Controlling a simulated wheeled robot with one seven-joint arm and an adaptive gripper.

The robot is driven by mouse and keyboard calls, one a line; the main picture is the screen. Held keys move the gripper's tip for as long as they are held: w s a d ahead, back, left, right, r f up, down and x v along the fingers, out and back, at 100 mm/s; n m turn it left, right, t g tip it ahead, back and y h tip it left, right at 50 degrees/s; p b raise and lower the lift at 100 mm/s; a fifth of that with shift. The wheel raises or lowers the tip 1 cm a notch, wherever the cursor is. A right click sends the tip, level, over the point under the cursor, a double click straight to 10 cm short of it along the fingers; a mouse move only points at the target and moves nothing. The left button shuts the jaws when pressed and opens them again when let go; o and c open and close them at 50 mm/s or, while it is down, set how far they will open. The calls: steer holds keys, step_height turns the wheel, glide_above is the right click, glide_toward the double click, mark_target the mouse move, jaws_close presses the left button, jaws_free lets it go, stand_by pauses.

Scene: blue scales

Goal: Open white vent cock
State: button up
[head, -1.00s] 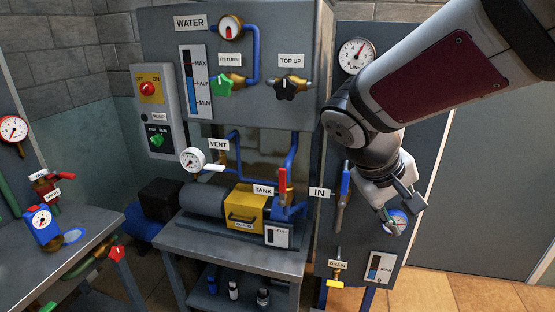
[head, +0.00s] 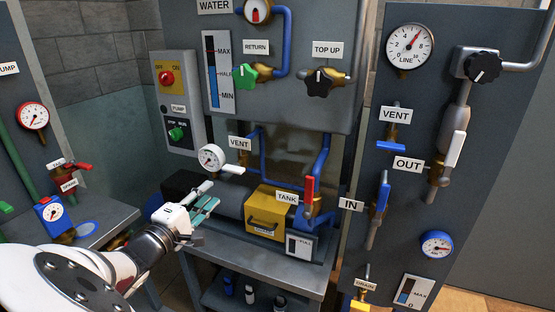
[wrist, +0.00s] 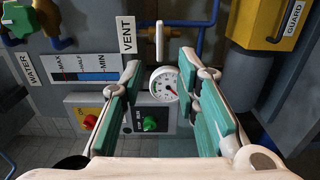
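The white vent cock (head: 231,169) is a short white lever on a brass fitting. It lies beside the round white gauge (head: 211,158), under the VENT label (head: 240,143). In the wrist view the white lever (wrist: 159,40) stands upright in the picture beyond my fingertips, near the VENT label (wrist: 127,34). My gripper (head: 207,197) is open and empty, below and left of the cock in the head view. In the wrist view its teal-padded fingers (wrist: 170,72) are spread, with the gauge seen between them. The lever is clear of both fingers.
The grey motor and yellow guard (head: 271,209) sit below the cock, with the red TANK lever (head: 309,190) to the right. Blue pipes (head: 266,165) run behind. The pump switch box (head: 178,100) stands left. Another VENT tap with a blue handle (head: 390,146) is on the right panel.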

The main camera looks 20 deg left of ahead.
mark_target(231, 172)
steer(key=w, duration=1.3)
steer(key=shift+w+d, duration=0.3)
steer(key=shift+d, duration=0.05)
jaws_close()
